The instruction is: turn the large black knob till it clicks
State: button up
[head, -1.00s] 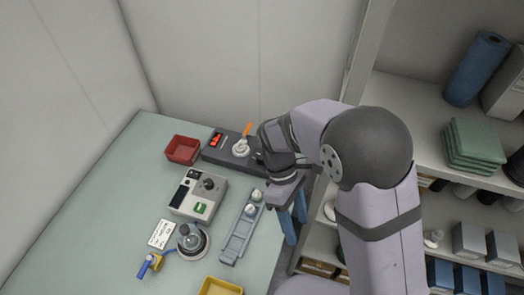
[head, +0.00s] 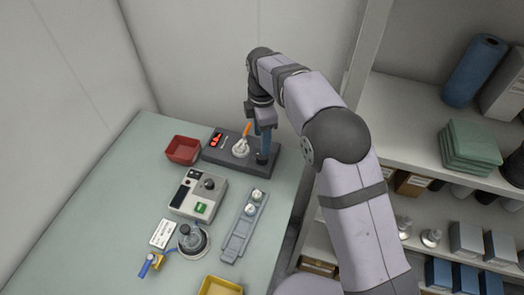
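My gripper (head: 264,152) has blue fingers and points down over the right part of a dark base (head: 284,160). A dark round piece (head: 262,159) shows at its fingertips. I cannot tell whether the fingers touch it or how far apart they are. A black knob (head: 209,183) stands on top of a light grey box (head: 216,205) with a green button and a dark display, left of and nearer than the gripper. Which of the two dark pieces is the large black knob is not clear from this view.
The dark base also carries a white round part (head: 240,149) with an orange lever, close left of my gripper. Shelves rise at right.

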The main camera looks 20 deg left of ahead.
aim_at(262, 157)
jog(key=shift+f+p, duration=1.35)
jog(key=shift+f, duration=2.25)
jog(key=c, duration=1)
